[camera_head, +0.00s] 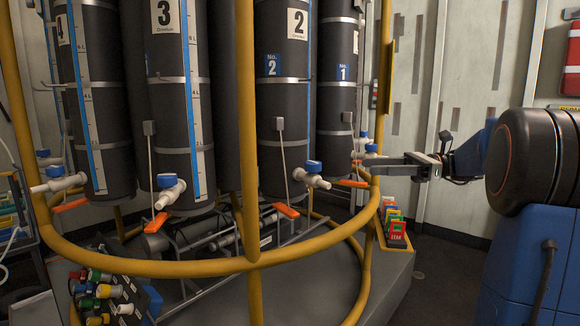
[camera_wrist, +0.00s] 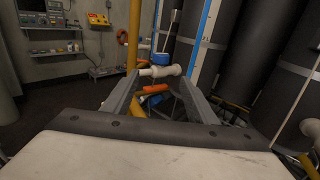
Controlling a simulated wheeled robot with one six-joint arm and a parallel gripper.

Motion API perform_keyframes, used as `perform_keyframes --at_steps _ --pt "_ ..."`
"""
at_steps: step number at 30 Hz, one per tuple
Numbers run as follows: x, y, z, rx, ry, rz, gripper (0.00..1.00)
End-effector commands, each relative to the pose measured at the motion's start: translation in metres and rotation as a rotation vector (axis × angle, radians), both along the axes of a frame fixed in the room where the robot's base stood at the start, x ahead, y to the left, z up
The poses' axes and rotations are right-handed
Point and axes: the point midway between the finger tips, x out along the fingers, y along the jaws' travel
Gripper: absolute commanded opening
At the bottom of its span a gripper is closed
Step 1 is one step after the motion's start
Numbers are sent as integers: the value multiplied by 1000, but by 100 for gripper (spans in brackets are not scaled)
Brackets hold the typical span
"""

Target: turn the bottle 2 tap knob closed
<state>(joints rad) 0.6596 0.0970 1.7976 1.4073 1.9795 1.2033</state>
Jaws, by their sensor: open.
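In the head view, bottle 2 (camera_head: 282,100) is a dark upright cylinder with a white tap at its base, topped by the blue bottle 2 tap knob (camera_head: 313,167). My gripper (camera_head: 362,167) reaches in from the right, near the yellow ring and right of that knob, apart from it in the picture. In the wrist view, my gripper (camera_wrist: 161,101) is open, its two fingers spread. A white tap with a blue knob (camera_wrist: 160,57) shows between and beyond the fingertips. I cannot tell which bottle it belongs to. Nothing is held.
The yellow frame (camera_head: 249,150) has a post and a ring in front of the bottles. Bottle 1 (camera_head: 339,70), with blue-knobbed taps near its base, stands close behind my gripper. Orange handles (camera_head: 286,210) hang below the taps. Coloured tags (camera_head: 393,220) stand in a rack.

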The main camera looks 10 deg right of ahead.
Motion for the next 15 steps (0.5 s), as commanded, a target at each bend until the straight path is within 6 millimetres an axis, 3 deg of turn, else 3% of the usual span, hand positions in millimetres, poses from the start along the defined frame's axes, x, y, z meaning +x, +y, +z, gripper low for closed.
perform_keyframes --at_steps 5,15 --pt "3 0 4 19 3 0 52" --pt "14 53 3 17 3 2 52"
